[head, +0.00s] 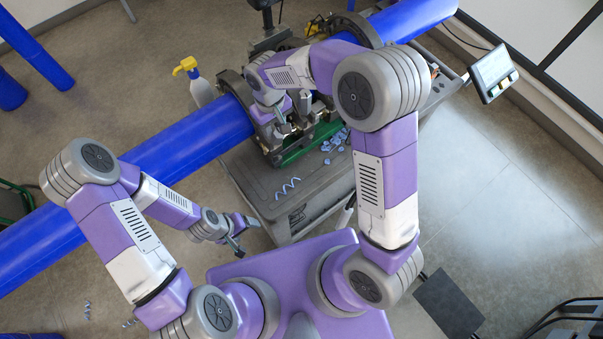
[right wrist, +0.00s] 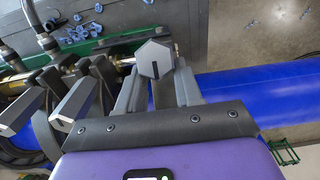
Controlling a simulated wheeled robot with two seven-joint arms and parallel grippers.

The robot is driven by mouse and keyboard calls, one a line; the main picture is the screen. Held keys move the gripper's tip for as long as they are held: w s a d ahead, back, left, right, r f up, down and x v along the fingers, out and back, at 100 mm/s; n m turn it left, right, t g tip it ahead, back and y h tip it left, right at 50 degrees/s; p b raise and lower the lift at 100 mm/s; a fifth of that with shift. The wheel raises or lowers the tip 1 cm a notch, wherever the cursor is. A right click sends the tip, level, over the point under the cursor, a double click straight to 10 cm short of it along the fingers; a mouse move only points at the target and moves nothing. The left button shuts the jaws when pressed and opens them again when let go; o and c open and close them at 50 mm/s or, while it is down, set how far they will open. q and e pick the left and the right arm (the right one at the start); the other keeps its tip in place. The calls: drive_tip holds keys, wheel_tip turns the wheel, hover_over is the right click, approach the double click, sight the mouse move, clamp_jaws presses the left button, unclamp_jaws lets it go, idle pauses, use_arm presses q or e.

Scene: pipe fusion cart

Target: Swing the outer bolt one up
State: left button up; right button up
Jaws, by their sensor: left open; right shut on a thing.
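In the right wrist view, the outer bolt (right wrist: 154,59) shows as a grey hexagonal head with a dark slot. My right gripper (right wrist: 158,80) is shut on it, one finger on each side. Two more dark bolts with grey ends (right wrist: 75,103) stand to its left. In the head view, my right gripper (head: 280,122) is at the clamp (head: 262,132) around the blue pipe, and the arm partly hides the bolts. My left gripper (head: 238,238) is open and empty, left of the cart's near corner. Whether the bolt stands upright or tilted I cannot tell.
The blue pipe (head: 205,138) runs diagonally through the clamps. The grey cart (head: 275,205) carries blue shavings (head: 338,138). A screen (head: 492,72) is at the right.

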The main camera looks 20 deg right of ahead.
drive_tip(key=shift+w+a+r+p, duration=0.15)
drive_tip(key=shift+w+p, duration=0.1)
drive_tip(key=shift+w, duration=0.15)
drive_tip(key=shift+w+a+p, duration=0.15)
drive_tip(key=shift+w+p, duration=0.05)
drive_tip(key=shift+w, duration=0.2)
drive_tip(key=shift+w+a, duration=0.15)
drive_tip(key=shift+w, duration=0.3)
drive_tip(key=shift+w+a, duration=0.25)
drive_tip(key=shift+w, duration=0.4)
drive_tip(key=shift+w+a, duration=0.2)
drive_tip(key=shift+w, duration=0.4)
